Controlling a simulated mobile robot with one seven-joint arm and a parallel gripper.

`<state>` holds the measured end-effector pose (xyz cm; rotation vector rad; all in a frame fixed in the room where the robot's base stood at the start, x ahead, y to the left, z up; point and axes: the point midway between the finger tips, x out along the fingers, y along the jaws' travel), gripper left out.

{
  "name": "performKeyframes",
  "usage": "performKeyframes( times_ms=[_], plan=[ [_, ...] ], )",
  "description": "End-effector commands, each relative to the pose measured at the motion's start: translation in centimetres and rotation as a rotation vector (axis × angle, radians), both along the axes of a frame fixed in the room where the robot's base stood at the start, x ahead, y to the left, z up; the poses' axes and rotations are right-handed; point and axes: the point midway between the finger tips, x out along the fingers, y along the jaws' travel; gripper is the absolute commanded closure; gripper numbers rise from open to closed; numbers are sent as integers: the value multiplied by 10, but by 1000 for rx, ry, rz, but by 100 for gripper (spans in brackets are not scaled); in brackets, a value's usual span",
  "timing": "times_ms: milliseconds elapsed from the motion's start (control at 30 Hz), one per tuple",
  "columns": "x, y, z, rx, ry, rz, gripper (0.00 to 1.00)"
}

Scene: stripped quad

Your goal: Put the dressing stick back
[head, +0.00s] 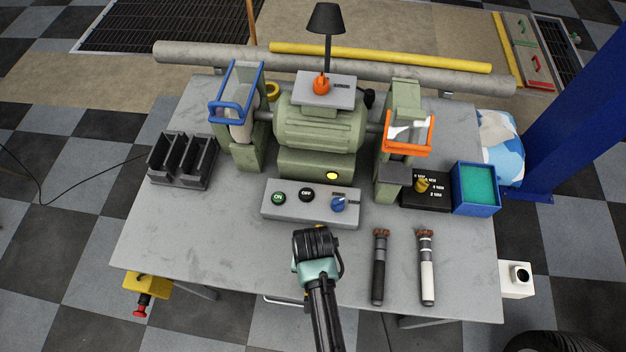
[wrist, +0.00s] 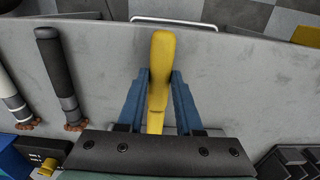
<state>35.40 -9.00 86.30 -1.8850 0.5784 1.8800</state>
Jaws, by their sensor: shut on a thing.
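My gripper (wrist: 159,75) is shut on a yellow bar (wrist: 161,48) with a rounded end. The bar lies between the blue fingers in the wrist view and is over the grey tabletop near its front edge. I cannot tell whether this bar is the dressing stick, or whether it touches the table. In the head view my gripper (head: 315,245) is in front of the switch box and its wrist hides the bar. A black-handled tool (head: 378,270) and a white-banded tool (head: 427,272), both with brown rough ends, lie to its right.
The bench grinder (head: 318,135) stands at the table's middle, behind the switch box (head: 282,212). A black slotted rack (head: 205,170) is at left. A small black block (head: 425,203) with a yellow knob and a blue tray (head: 494,200) are at right. The front left tabletop is clear.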

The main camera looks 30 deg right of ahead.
Motion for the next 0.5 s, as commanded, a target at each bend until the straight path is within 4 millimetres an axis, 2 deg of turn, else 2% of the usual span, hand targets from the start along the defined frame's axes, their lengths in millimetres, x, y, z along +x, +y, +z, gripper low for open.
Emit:
performKeyframes(
  times_ms=[167,500],
  plan=[
    [1,0,-18,-1,-1,1,100],
    [1,0,-21,-1,-2,1,100]
  ],
)
